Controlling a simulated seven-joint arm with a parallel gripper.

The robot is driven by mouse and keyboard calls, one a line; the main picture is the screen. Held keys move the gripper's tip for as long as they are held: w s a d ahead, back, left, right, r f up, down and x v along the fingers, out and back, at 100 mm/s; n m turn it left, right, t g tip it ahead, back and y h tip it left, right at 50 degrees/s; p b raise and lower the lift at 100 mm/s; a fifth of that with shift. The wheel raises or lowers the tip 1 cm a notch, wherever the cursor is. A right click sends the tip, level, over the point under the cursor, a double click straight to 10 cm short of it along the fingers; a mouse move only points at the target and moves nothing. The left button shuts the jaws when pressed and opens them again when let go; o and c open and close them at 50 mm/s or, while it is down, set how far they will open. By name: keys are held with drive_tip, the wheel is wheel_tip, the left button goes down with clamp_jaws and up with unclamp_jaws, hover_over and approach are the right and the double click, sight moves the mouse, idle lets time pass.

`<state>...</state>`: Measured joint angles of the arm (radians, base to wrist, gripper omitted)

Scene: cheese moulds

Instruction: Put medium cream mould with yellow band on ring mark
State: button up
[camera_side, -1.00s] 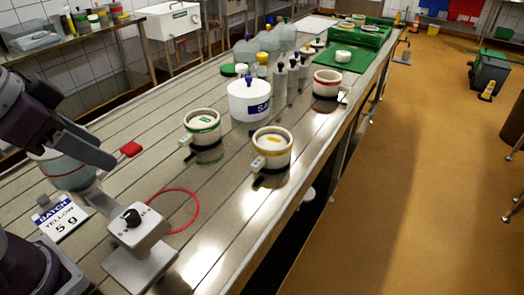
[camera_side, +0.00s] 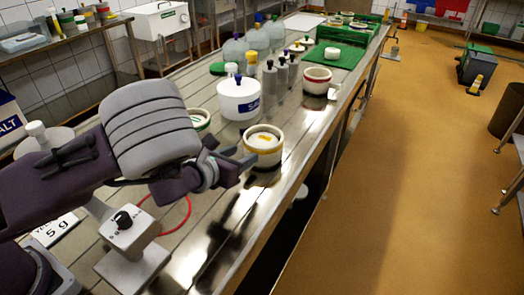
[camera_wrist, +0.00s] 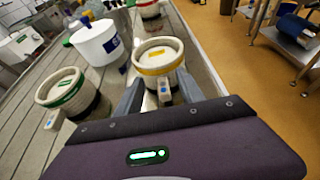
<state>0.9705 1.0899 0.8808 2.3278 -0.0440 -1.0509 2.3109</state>
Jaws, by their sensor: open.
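The medium cream mould with the yellow band (camera_side: 263,148) stands upright on the slatted metal table. In the wrist view the mould (camera_wrist: 158,58) is straight ahead, its small tagged handle pointing toward me. My gripper (camera_side: 243,160) is open at the mould's near left side; its fingers (camera_wrist: 159,84) show to either side of the handle in the wrist view. I cannot tell whether they touch the mould. The red ring mark (camera_side: 188,214) lies flat on the table to the near left, partly hidden by my arm.
A green-banded mould (camera_wrist: 70,95) stands to the left, mostly hidden behind my arm in the side view. A white lidded tub (camera_side: 238,103) and a red-banded mould (camera_side: 317,82) stand beyond. A grey scale-like device (camera_side: 130,226) is near the ring.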

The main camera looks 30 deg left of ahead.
sight(260, 151)
drive_tip(key=f, duration=0.3)
drive_tip(key=shift+w+a+f, duration=0.1)
drive_tip(key=shift+w+f, duration=0.1)
drive_tip(key=shift+w, duration=0.1)
drive_tip(key=shift+x, duration=0.8)
drive_tip(key=shift+w+f, duration=0.1)
drive_tip(key=shift+w, duration=0.25)
clamp_jaws()
